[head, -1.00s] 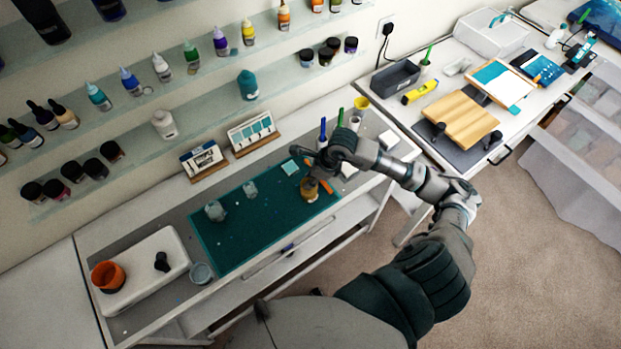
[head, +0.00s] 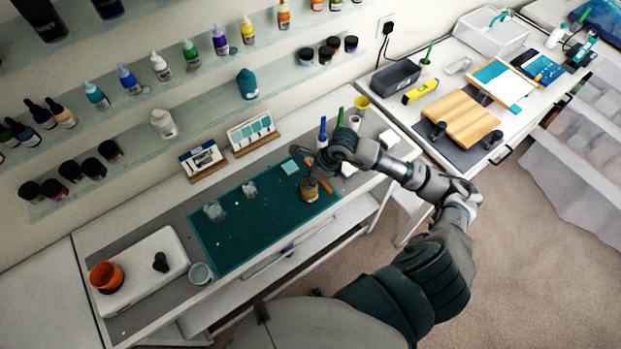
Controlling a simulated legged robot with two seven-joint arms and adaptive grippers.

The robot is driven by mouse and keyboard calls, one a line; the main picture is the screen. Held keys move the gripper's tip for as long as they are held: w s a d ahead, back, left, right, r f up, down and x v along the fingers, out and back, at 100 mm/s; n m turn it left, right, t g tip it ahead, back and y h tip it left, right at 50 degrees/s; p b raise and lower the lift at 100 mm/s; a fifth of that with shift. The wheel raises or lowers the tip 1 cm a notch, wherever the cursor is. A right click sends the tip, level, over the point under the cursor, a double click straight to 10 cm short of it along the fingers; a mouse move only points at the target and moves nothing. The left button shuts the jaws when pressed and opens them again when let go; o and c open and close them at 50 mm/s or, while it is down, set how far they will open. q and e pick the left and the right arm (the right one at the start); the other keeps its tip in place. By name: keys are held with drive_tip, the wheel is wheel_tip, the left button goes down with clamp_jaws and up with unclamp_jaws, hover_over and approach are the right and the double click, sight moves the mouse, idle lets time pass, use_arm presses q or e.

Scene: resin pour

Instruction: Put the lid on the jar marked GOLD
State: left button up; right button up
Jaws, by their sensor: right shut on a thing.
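A small gold-brown jar (head: 309,190) stands near the right end of the green cutting mat (head: 232,238); its marking is too small to read. My right gripper (head: 313,175) is right above the jar, at its mouth, and points down. It is shut on a small dark thing, which seems to be the lid. The fingers mostly hide the lid and the jar's top, so I cannot tell whether the two touch. My left gripper is not in view.
An orange stick (head: 325,186) lies just right of the jar. Behind are display cards (head: 251,132) and upright blue and green pens (head: 322,132). A white scale (head: 145,270) with an orange cup (head: 106,276) is at left.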

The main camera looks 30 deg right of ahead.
drive_tip(key=shift+b, duration=0.3)
idle(0.6)
drive_tip(key=o, duration=1.3)
drive_tip(key=shift+r+p, duration=1.9)
drive_tip(key=shift+r, duration=1.65)
clamp_jaws()
